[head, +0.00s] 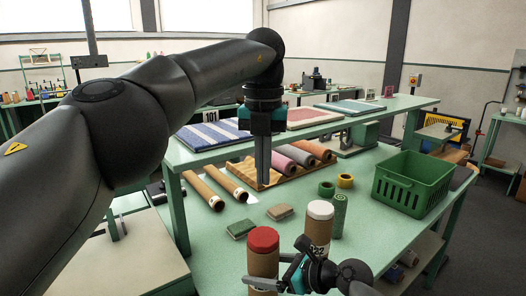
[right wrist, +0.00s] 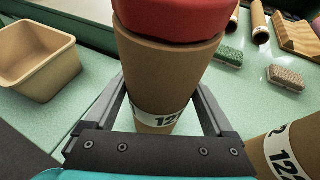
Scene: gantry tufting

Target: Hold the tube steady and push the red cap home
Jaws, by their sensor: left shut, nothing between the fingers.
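The brown cardboard tube (head: 263,264) stands upright on the green table with the red cap (head: 264,239) on its top. In the right wrist view the tube (right wrist: 165,75) carries a white label, and the red cap (right wrist: 175,18) is cut off by the top edge. I cannot tell how deep the cap sits. My right gripper (head: 277,272) has a finger on each side of the tube below the cap, both appearing to touch it. My left gripper (head: 263,183) is shut and empty, pointing down, behind and above the cap in the head view.
A white-capped tube (head: 319,220) stands close by on the right. A green basket (head: 411,182) is at the right. A tan bin (right wrist: 38,72) shows in the right wrist view.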

